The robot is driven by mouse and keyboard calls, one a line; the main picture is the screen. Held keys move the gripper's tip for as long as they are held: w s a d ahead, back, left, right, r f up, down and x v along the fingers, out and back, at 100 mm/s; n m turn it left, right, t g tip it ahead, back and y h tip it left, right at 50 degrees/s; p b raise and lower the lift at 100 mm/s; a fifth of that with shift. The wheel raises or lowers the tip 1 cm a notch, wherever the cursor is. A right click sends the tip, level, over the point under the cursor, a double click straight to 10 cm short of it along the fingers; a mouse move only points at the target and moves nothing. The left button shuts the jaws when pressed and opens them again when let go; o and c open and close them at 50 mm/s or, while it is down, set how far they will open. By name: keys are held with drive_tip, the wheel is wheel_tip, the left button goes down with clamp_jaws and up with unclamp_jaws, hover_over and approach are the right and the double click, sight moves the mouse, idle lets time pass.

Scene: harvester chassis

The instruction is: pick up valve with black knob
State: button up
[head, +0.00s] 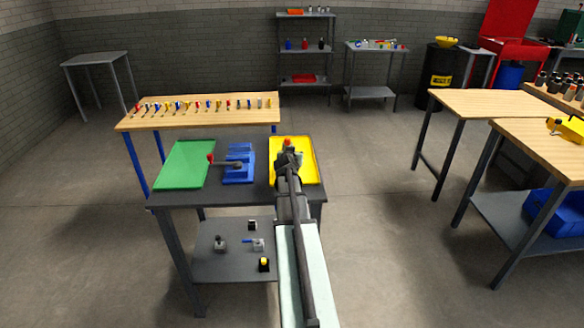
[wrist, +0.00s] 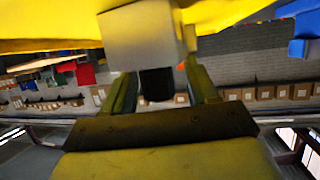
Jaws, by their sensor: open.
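A pale grey block-shaped valve body (wrist: 140,38) with a black cylindrical knob (wrist: 157,84) shows close up in the wrist view, against the yellow tray (wrist: 40,32). My gripper (wrist: 162,88) is open, with one finger on each side of the black knob and visible gaps between. In the head view my gripper (head: 288,160) is over the yellow tray (head: 308,173) on the dark table. My arm hides most of the valve there; a red part (head: 288,143) and a pale piece show beside the gripper.
A blue fixture (head: 239,177) with a red-knobbed valve (head: 211,159) and a green tray (head: 185,165) stand left of the yellow tray. Several small parts lie on the lower shelf (head: 208,262). A wooden bench (head: 200,118) with a row of tools stands behind.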

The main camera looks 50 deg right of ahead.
clamp_jaws()
idle(0.5)
drive_tip(key=shift+r, duration=0.15)
